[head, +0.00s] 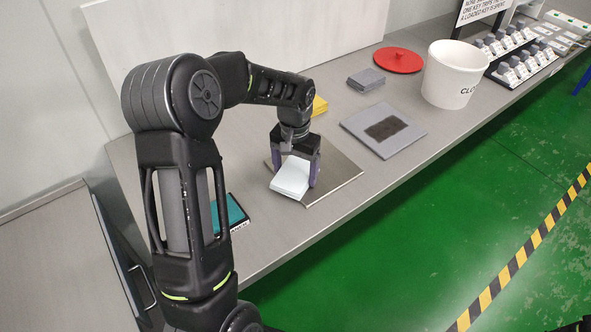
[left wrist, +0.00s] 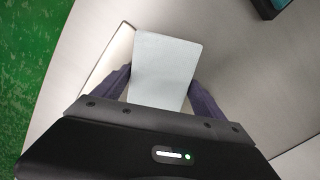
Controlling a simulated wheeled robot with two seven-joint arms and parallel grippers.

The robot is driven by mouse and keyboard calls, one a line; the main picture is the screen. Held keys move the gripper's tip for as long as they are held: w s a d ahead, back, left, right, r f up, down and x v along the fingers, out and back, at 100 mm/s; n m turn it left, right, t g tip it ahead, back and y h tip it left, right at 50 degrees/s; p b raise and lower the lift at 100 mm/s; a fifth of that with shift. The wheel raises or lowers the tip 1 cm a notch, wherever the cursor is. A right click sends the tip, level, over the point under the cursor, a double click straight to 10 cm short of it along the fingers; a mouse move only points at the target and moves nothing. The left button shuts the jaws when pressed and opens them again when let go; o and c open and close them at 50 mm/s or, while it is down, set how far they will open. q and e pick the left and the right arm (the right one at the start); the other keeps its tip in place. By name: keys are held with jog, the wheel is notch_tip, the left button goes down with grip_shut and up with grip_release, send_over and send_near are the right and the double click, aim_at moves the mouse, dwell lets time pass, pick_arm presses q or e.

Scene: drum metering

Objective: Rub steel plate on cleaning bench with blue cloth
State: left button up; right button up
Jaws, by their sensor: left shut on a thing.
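The steel plate (head: 342,182) lies flat on the grey bench, partly hidden under my left gripper. My left gripper (head: 296,168), with purple fingers, points down over the plate and is shut on a pale, almost white folded cloth (head: 290,182). The cloth looks whitish rather than clearly blue. It is over the plate's left part; I cannot tell whether it touches. In the left wrist view the cloth (left wrist: 165,68) sits between the two fingers, with an edge of the plate (left wrist: 113,65) beside it. My right gripper is not in view.
A teal item in a dark-edged holder (head: 236,213) lies left of the plate. A yellow item (head: 319,105), grey folded stack (head: 366,80), grey slab with a dark patch (head: 357,124), red lid (head: 398,60) and white bucket (head: 450,75) stand beyond. The bench's front edge is close.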

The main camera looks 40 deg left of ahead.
pick_arm(q)
jog(key=r, duration=0.1)
jog(key=r+p, duration=0.1)
jog(key=shift+s+a+r, duration=0.1)
jog(key=shift+s+r, duration=0.15)
jog(key=shift+r, duration=0.15)
jog(key=shift+w+r+p, duration=0.15)
jog(key=shift+r+p, duration=0.45)
jog(key=shift+p, duration=0.1)
notch_tip(320, 180, up, 2)
jog(key=shift+r+p, duration=0.15)
jog(key=shift+p, duration=0.6)
jog(key=shift+r+p, duration=0.65)
jog(key=shift+r, duration=0.3)
